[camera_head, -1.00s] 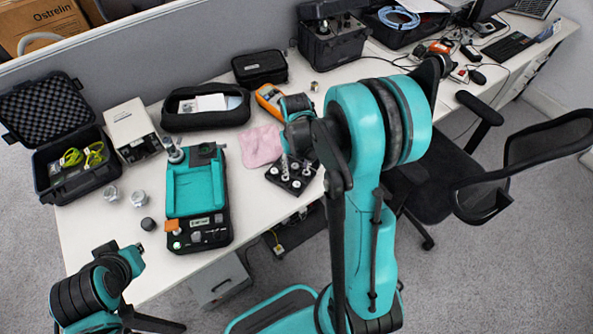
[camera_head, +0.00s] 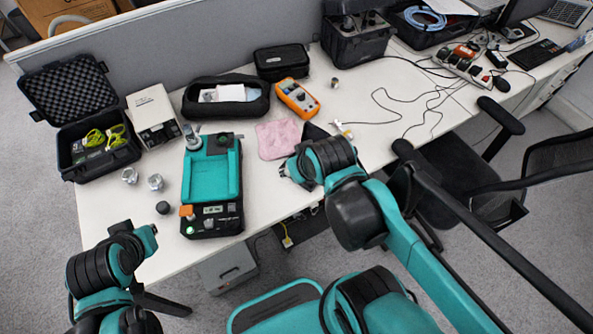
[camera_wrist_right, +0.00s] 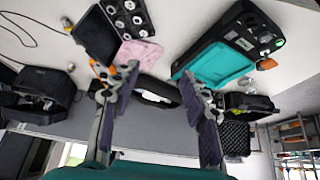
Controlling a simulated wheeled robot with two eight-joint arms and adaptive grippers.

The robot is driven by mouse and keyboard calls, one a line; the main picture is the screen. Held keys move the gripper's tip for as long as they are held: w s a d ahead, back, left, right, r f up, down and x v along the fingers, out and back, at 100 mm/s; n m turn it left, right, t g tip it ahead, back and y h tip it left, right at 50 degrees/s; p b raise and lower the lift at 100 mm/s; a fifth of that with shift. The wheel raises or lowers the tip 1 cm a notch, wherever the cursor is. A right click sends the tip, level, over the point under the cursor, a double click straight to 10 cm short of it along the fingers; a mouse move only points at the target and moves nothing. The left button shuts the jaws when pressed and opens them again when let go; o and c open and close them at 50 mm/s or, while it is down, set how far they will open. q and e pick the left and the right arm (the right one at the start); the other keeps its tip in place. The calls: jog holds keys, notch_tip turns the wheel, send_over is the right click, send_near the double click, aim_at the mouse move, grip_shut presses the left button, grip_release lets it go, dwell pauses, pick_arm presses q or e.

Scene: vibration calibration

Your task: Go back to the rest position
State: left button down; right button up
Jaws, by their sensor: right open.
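My right gripper (camera_wrist_right: 157,88) is open and empty in the right wrist view, its two fingers apart above the table scene. In the head view my right arm (camera_head: 355,205) crosses over the table's front edge; I cannot make out its fingers there. My left arm (camera_head: 105,265) is folded at the lower left, and its gripper does not show. The teal-topped calibrator (camera_head: 212,175) stands on the white table (camera_head: 270,205). The wrist view also shows the calibrator (camera_wrist_right: 228,62) and a tray of metal pieces (camera_wrist_right: 128,18), which my right arm hides in the head view.
A pink cloth (camera_head: 278,138) and an orange multimeter (camera_head: 297,98) lie near the calibrator. An open black case (camera_head: 100,150) stands at the left. A black chair (camera_head: 445,180) is at the right. Loose cables lie across the table's right part.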

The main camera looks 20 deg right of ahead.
jog(key=shift+s+a+r+t, duration=0.1)
jog(key=shift+s+a+t, duration=0.3)
jog(key=shift+s, duration=0.2)
dwell(1.1)
